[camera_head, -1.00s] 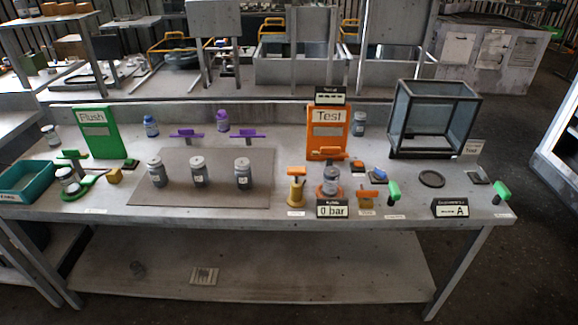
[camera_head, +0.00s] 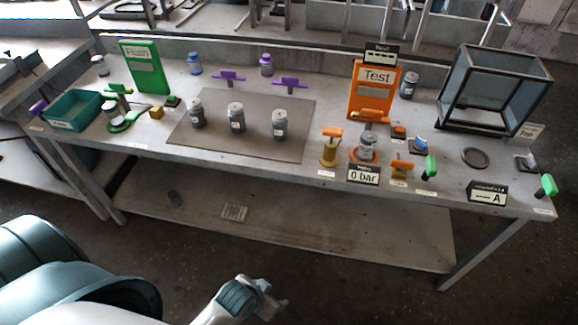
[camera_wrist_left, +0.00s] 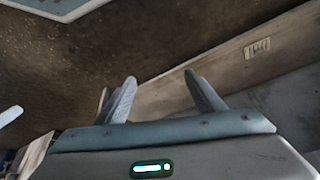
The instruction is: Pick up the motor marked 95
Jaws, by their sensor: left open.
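Three grey motors stand upright on the brown mat (camera_head: 255,105): the left one (camera_head: 197,113), the middle one (camera_head: 236,118) and the right one (camera_head: 280,124). Each carries a small white label, too small to read. Other similar grey motors stand on the orange test stand's base (camera_head: 367,148), behind the test panel (camera_head: 409,85), at the green fixture (camera_head: 111,113) and at the far left (camera_head: 100,66). I cannot tell which is marked 95. My left gripper (camera_head: 270,296) is open and empty, in front of and below the table. Its fingers (camera_wrist_left: 161,95) show in the left wrist view. My right gripper is not in view.
The table carries a green panel (camera_head: 146,68), a teal bin (camera_head: 75,117), an orange Test panel (camera_head: 374,90) and a glass-sided box (camera_head: 493,90). Purple, orange and green handles stand among them. A lower shelf (camera_head: 290,220) runs under the table; floor shows in front.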

